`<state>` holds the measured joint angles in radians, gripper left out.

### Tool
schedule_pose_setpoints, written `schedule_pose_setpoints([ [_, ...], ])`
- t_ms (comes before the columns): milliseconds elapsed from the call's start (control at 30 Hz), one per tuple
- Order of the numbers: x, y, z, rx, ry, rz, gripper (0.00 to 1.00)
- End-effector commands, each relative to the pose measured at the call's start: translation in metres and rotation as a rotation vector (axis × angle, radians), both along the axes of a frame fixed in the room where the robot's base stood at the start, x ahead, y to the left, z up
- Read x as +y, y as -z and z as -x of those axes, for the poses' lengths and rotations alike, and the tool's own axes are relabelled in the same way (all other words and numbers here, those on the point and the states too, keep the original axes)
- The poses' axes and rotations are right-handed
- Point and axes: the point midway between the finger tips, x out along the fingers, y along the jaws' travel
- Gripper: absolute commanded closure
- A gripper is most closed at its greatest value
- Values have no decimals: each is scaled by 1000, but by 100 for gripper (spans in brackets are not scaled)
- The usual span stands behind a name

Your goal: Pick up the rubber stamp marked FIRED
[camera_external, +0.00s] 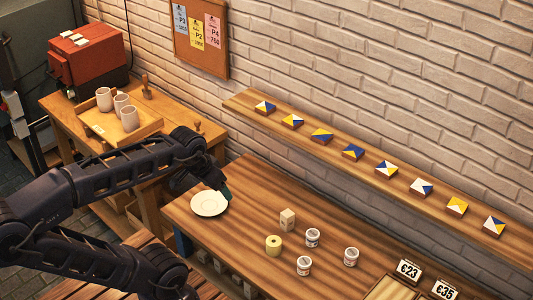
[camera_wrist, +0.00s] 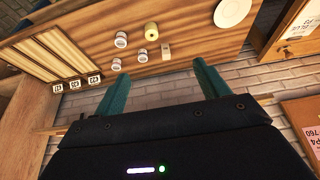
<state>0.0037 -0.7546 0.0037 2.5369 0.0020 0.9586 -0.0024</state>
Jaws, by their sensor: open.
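Two wooden-handled stamps show in the outside view. One stamp (camera_external: 146,87) stands upright at the back of the side table, behind the tray. The other stamp (camera_external: 197,127) stands near that table's right end, just beyond my arm, its lower part hard to make out. No marking is readable on either, so I cannot tell which says FIRED. My gripper (camera_external: 226,191) is above the main table near the white plate (camera_external: 209,204), away from both stamps. In the wrist view my gripper (camera_wrist: 160,86) has its green fingers wide apart with nothing between them.
The tray (camera_external: 95,125) holds several pale cups on the side table, beside a red kiln-like box (camera_external: 90,57). The main table holds small jars (camera_external: 312,238), a yellow roll (camera_external: 273,246) and a wooden block (camera_external: 287,219). A tile shelf (camera_external: 330,157) runs along the brick wall.

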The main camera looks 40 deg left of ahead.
Motion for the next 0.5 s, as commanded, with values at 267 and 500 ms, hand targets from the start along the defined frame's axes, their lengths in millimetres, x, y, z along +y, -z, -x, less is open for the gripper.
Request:
schedule_pose_setpoints([
  [267, 0, 0, 0, 0, 0, 0, 46],
  [500, 0, -10, -1, -3, 0, 0, 46],
])
